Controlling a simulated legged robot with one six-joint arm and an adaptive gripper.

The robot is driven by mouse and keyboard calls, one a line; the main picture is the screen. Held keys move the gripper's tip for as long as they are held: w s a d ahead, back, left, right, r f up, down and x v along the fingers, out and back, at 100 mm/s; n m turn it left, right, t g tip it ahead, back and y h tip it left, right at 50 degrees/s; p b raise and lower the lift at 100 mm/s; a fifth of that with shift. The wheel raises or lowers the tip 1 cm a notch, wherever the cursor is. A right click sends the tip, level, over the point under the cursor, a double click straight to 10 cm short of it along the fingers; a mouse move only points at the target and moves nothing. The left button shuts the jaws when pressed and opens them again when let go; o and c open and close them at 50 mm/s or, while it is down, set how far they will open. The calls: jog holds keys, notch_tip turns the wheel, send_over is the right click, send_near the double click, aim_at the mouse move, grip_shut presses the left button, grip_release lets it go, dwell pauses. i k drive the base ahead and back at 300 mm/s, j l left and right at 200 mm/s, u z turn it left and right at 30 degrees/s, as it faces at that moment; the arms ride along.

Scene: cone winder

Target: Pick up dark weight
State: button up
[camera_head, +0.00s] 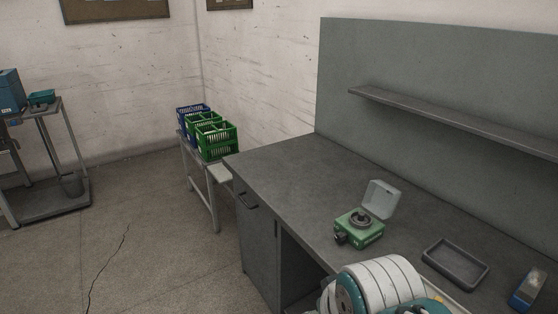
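A small green device (361,237) with a raised grey lid (383,197) stands on the dark grey bench. A dark round piece (361,218) sits on its top, in front of the lid; it may be the dark weight, but it is too small to tell. A small dark part (340,238) shows at the device's left front side, and I cannot tell whether it is separate. The white and teal rounded part at the bottom is my own arm, near the bench's front edge. My gripper is not visible, so its opening and contents do not show.
The bench (290,165) is clear left of the device. An empty dark tray (455,265) and a blue object (528,289) lie to the right. A shelf (450,117) juts from the back panel. Green and blue crates (215,140) stand on a table beyond the bench.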

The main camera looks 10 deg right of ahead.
aim_at(360, 219)
jog(key=i+z, duration=0.1)
jog(key=z, duration=0.3)
jog(key=j+z, duration=0.1)
jog(key=z, duration=0.25)
jog(key=i+j+z, duration=0.1)
jog(key=z, duration=0.3)
jog(key=i+j+z, duration=0.2)
jog(key=j+z, duration=0.2)
jog(key=i+j+z, duration=0.2)
jog(key=j, duration=0.75)
jog(key=i+j, duration=0.15)
jog(key=j, duration=0.4)
jog(key=z, duration=0.05)
